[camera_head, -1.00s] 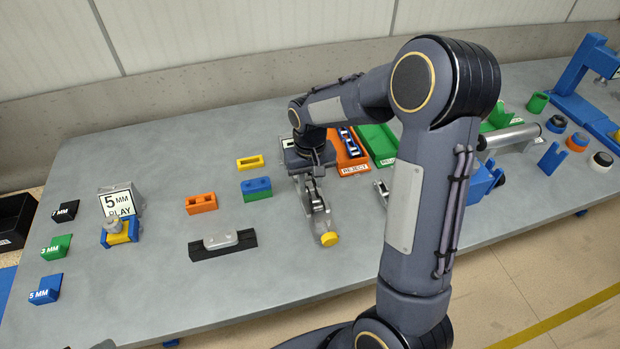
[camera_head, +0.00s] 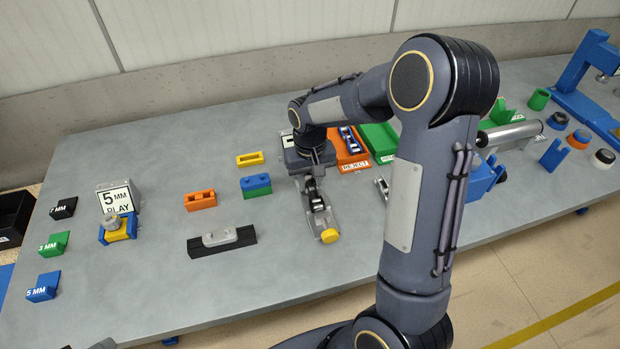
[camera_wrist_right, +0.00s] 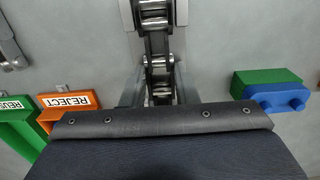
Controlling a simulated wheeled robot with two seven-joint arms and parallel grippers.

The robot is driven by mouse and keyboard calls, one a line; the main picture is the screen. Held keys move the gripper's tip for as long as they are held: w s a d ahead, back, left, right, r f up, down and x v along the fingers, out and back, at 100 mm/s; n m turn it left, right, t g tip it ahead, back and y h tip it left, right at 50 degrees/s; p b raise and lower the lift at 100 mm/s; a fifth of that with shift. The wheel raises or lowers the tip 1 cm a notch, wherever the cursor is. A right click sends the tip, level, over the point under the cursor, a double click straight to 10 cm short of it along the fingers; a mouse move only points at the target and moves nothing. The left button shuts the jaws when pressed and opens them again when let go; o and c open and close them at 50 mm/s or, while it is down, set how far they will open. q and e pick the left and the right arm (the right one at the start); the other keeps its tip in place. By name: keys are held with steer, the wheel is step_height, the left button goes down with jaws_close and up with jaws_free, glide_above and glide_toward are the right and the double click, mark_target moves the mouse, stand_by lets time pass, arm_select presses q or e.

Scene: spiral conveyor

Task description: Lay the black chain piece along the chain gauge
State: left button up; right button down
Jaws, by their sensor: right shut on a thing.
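My right gripper (camera_head: 313,181) is shut on the black chain piece (camera_wrist_right: 155,45), seen from above in the right wrist view with its steel rollers. The chain piece runs away from the fingers, and its far end lies between two pale rails of the chain gauge (camera_wrist_right: 181,12). In the head view the chain gauge (camera_head: 326,220) is a narrow grey metal channel with a yellow knob at its near end. The dark links show over its far part. Whether the chain rests on the gauge floor cannot be told.
A green and blue block (camera_head: 257,186) and an orange block (camera_head: 201,201) stand left of the gripper. A black base with a grey piece (camera_head: 221,241) lies left of the gauge. Orange REJECT (camera_head: 352,166) and green trays (camera_head: 380,141) stand right.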

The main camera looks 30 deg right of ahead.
steer(key=shift+f, duration=0.15)
steer(key=c, duration=1.1)
jaws_free()
steer(key=shift+o, duration=0.2)
step_height(320, 180, up, 7)
steer(key=shift+r+b, duration=0.2)
steer(key=shift+b, duration=0.1)
steer(key=shift+r, duration=0.3)
